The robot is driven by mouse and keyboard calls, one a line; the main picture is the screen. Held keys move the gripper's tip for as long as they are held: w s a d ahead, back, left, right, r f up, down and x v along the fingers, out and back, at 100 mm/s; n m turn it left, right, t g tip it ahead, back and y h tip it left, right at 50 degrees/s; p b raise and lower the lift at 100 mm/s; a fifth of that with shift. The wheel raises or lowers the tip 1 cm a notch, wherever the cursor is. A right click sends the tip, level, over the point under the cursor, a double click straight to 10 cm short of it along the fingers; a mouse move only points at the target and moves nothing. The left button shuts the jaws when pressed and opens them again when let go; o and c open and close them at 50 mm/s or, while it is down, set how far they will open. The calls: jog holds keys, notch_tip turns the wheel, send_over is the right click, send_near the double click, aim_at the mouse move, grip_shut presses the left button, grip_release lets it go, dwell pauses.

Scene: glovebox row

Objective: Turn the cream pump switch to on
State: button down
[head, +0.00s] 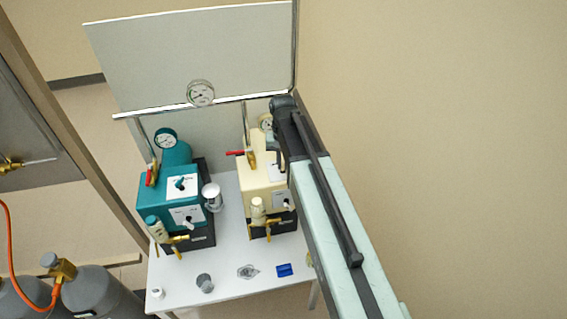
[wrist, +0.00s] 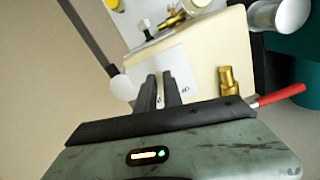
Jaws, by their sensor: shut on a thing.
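The cream pump (head: 258,180) stands on the right of the white bench, and its cream body (wrist: 215,50) fills the middle of the wrist view. A white switch plate (wrist: 184,72) with small dark markings is on its top. My gripper (wrist: 159,78) is over this plate, its two dark fingers close together and shut on the cream pump switch. The switch itself is hidden between the fingers, so its position does not show. In the head view my arm covers the right part of the pump.
A teal pump (head: 170,200) stands to the left. A brass fitting (wrist: 229,82) and a red lever (wrist: 280,95) are near my gripper. A blue item (head: 284,270) and small parts lie on the bench (head: 226,285). Grey cylinders (head: 95,290) stand at lower left.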

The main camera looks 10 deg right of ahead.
jog(key=shift+a+m, duration=0.2)
jog(key=shift+m, duration=1.6)
jog(key=c, duration=1.5)
grip_release()
jog(key=shift+r, duration=0.1)
notch_tip(320, 180, up, 8)
jog(key=p, duration=0.8)
jog(key=shift+f, duration=0.2)
